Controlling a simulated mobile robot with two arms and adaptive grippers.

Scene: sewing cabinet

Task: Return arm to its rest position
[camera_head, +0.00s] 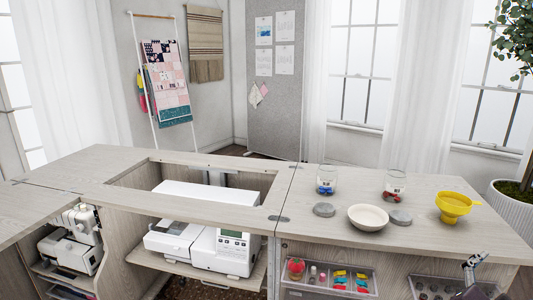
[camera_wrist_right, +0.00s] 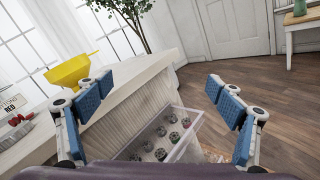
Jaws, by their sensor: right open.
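My right gripper (camera_head: 474,262) shows at the lower right of the head view, in front of the cabinet and below the tabletop edge, over a clear drawer (camera_head: 420,293). In the wrist view the right gripper (camera_wrist_right: 160,100) has its blue-padded fingers spread wide apart, with nothing held between them. The clear drawer (camera_wrist_right: 190,143) with several dark spools shows beyond and between the fingers. My left gripper is not in view.
On the cabinet top (camera_head: 330,235) stand a yellow funnel (camera_head: 454,206), a white bowl (camera_head: 368,217), two glass jars (camera_head: 326,180) (camera_head: 394,184) and two grey lids (camera_head: 324,210) (camera_head: 400,217). Another open drawer (camera_head: 335,289) holds sewing items. A sewing machine (camera_head: 222,250) sits left. Wooden floor (camera_wrist_right: 200,78) is clear.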

